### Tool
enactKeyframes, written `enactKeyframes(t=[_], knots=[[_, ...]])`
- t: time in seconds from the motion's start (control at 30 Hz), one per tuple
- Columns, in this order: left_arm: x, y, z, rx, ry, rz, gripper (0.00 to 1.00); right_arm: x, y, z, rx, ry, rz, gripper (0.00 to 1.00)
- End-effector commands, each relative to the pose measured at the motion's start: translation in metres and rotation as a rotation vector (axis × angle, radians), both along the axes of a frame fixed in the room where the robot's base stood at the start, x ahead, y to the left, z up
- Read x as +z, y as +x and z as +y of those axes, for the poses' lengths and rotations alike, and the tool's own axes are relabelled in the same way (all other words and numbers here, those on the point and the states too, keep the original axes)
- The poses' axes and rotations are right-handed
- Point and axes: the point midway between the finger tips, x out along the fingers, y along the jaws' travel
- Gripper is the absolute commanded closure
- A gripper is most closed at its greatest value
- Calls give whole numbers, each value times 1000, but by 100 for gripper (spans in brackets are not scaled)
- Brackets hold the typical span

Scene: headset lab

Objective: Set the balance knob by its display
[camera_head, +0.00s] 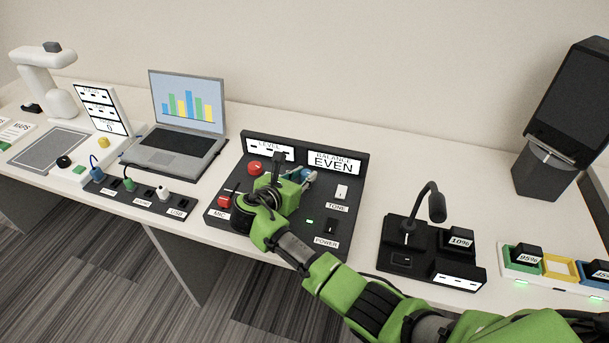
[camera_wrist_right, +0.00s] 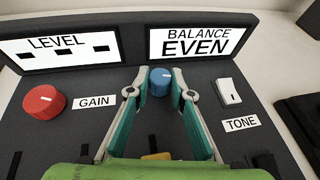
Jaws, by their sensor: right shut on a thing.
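The mixer panel (camera_head: 353,219) stands on the table in the middle of the head view. Its balance display (camera_head: 333,163) reads EVEN, and it reads the same in the right wrist view (camera_wrist_right: 197,42). Below that display is the blue balance knob (camera_wrist_right: 160,82), with a pale mark on its top. My right gripper (camera_wrist_right: 160,77) is shut on this knob, one finger on each side. In the head view my right gripper (camera_head: 305,177) reaches over the panel and hides most of the knob. My left gripper is not in view.
A red gain knob (camera_wrist_right: 44,101) sits left of the gripper, below the level display (camera_wrist_right: 58,45). A white tone switch (camera_wrist_right: 228,91) is close on the right. A gooseneck microphone (camera_head: 437,205) stands right of the panel, a laptop (camera_head: 184,107) to its left.

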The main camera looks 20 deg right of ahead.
Motion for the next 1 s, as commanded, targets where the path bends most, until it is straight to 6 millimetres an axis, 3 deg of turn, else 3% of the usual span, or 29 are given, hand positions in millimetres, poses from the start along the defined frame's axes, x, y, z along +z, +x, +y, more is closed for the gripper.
enactKeyframes(t=[0.4,0.93,0.97,1.0], knots=[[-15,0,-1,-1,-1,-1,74,-2,2,2,-171,2,1,100],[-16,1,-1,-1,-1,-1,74,-1,2,1,-196,1,1,100],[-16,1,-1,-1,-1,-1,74,-1,2,1,-196,2,2,77],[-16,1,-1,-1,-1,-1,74,-1,2,1,-196,2,2,66]])
